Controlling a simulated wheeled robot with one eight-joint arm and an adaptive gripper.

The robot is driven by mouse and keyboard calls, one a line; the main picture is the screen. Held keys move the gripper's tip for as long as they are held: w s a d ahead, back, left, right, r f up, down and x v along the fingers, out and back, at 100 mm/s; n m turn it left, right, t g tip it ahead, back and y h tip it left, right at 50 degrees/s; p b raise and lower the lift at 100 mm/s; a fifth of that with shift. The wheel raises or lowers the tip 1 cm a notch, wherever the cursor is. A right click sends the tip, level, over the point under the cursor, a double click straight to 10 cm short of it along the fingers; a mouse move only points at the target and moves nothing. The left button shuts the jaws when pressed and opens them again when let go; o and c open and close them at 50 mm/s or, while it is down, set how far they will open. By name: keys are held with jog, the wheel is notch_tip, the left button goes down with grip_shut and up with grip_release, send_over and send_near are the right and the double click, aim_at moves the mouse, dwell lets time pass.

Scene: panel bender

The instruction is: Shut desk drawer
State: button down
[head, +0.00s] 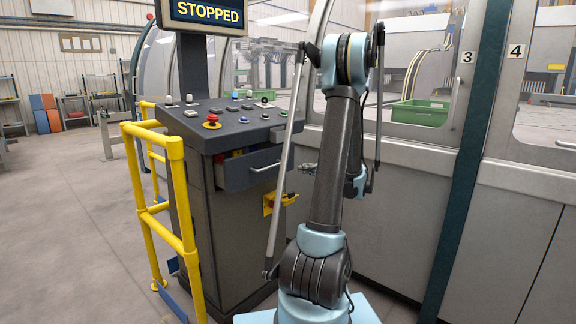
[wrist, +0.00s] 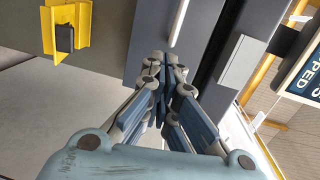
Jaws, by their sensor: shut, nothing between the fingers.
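The desk drawer (head: 240,172) sticks out from the dark grey control desk (head: 215,230), partly open. Its dark front carries a pale bar handle (head: 265,168), and something red and yellow shows inside at its left. In the wrist view the drawer front (wrist: 155,30) fills the upper middle, with the pale handle (wrist: 180,22) across it. My gripper (wrist: 165,65) is shut and empty, its fingertips pointing at the drawer front close to the handle. I cannot tell whether they touch it. In the head view my gripper (head: 307,169) is right of the drawer, partly hidden by my arm.
A yellow holder (head: 270,203) sits on the desk below the drawer. A red emergency button (head: 212,119) and other buttons are on the desk top, under a STOPPED screen (head: 207,12). A yellow railing (head: 180,205) stands left. Grey machine panels (head: 405,215) stand right.

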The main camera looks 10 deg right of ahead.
aim_at(284, 160)
jog(key=shift+m+t, duration=0.4)
jog(key=shift+t, duration=0.4)
jog(key=w+a, duration=0.1)
jog(key=w, duration=0.3)
jog(key=w+a, duration=0.2)
jog(key=w, duration=0.2)
jog(key=w+a, duration=0.1)
jog(key=w, duration=0.3)
jog(key=shift+a+f, duration=0.25)
jog(key=shift+w+d, duration=0.1)
